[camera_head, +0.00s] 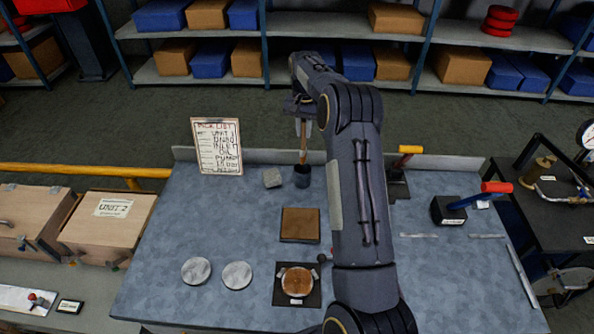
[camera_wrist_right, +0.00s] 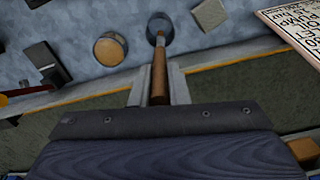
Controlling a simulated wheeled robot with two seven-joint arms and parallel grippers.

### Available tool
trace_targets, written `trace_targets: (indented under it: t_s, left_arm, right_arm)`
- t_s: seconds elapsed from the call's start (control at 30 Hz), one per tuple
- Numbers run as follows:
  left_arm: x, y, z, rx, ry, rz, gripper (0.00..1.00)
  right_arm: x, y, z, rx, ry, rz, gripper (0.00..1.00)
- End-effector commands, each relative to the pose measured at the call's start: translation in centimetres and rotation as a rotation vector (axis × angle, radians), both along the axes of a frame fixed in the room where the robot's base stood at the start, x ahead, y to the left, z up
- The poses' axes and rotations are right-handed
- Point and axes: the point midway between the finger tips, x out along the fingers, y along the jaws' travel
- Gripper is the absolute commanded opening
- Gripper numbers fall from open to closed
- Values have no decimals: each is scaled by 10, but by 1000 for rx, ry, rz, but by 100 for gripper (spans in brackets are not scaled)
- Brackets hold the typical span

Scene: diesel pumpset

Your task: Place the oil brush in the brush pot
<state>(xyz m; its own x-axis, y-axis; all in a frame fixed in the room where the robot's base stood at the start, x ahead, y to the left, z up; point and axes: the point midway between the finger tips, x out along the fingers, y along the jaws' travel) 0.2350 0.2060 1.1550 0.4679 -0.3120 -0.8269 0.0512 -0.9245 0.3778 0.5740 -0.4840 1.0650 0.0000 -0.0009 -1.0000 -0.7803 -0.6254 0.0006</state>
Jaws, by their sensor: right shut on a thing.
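The oil brush (camera_head: 303,142) has a brown wooden handle and hangs roughly upright from my right gripper (camera_head: 302,114). It also shows in the right wrist view (camera_wrist_right: 159,72), with the handle between the jaws of the gripper (camera_wrist_right: 158,88). The jaws are shut on it. The brush pot (camera_head: 302,178) is a small dark cup near the table's back edge, directly below the brush. In the right wrist view, the brush's lower end overlaps the mouth of the pot (camera_wrist_right: 158,22). I cannot tell whether the tip is inside or just above. My left gripper is out of view.
A grey block (camera_head: 272,178) stands left of the pot, and a clipboard (camera_head: 217,146) stands behind it. A brown square pad (camera_head: 300,225) lies in front. A round wooden-topped thing (camera_wrist_right: 110,48) is near the pot, hidden by my arm in the head view.

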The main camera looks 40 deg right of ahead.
Motion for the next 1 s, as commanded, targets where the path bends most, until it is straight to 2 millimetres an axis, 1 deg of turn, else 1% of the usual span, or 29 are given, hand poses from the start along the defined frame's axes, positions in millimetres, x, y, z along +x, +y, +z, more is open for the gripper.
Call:
trace_targets:
  t_s: [0.17, 0.2, 0.3, 0.47, 0.63, 0.7, 0.83, 1.0]
  left_arm:
    - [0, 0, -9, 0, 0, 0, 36]
    - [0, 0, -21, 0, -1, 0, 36]
    - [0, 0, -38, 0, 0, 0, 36]
    - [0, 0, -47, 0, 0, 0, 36]
    - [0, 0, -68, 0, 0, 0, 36]
    - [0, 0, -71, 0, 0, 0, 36]
    - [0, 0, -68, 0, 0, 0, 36]
    - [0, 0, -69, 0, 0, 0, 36]
  right_arm:
    - [0, 0, -28, 1, 3, -2, 0]
    - [0, 0, -42, 1, 2, -2, 0]
    - [0, 0, -59, 1, -1, -1, 0]
    - [0, 0, -71, 1, -1, -1, 0]
    - [0, 0, -97, 1, 0, -2, 0]
    - [0, 0, -101, 1, -1, -2, 0]
    - [0, 0, -98, 1, -1, -2, 0]
    - [0, 0, -100, 1, -1, -1, 0]
